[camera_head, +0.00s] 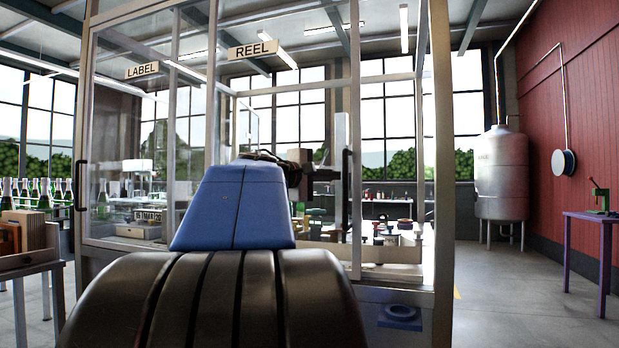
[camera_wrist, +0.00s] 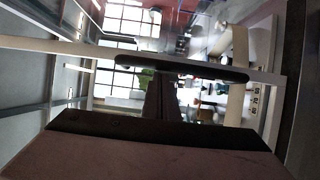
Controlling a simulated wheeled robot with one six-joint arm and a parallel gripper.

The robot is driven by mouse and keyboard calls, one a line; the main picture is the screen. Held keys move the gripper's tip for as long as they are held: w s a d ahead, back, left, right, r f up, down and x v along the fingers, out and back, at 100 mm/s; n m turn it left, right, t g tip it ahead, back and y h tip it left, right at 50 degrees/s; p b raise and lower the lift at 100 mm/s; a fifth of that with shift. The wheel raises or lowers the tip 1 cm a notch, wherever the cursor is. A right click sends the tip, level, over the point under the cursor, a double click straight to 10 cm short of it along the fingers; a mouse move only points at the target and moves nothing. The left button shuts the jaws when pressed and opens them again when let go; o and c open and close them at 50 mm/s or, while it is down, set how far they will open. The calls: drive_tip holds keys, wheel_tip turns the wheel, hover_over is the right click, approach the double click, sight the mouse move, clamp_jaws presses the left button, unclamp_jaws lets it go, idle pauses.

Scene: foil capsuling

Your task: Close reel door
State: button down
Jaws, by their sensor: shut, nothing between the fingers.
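The reel door (camera_head: 355,120) is a glazed, metal-framed panel below the REEL sign (camera_head: 253,50). Its black vertical bar handle (camera_head: 347,195) is right of my arm. In the wrist view the handle (camera_wrist: 200,70) runs across the door frame, just beyond the fingers. My gripper (camera_head: 326,174) is shut and empty, its tips close to the handle; the wrist view also shows the dark fingers (camera_wrist: 160,84). I cannot tell whether they touch the handle. My blue and black arm hides the lower left of the door. How far the door stands open is unclear.
The LABEL door has its own handle (camera_head: 82,185) at the left. Inside the cabinet are reels and small machine parts (camera_head: 385,235). Bottles (camera_head: 40,190) stand at the far left. A steel tank (camera_head: 502,172) and purple table (camera_head: 600,219) are right, with clear floor between.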

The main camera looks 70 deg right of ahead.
drive_tip(key=s+d, duration=0.1)
drive_tip(key=s, duration=2)
drive_tip(key=shift+d, duration=0.3)
drive_tip(key=shift+w, duration=0.15)
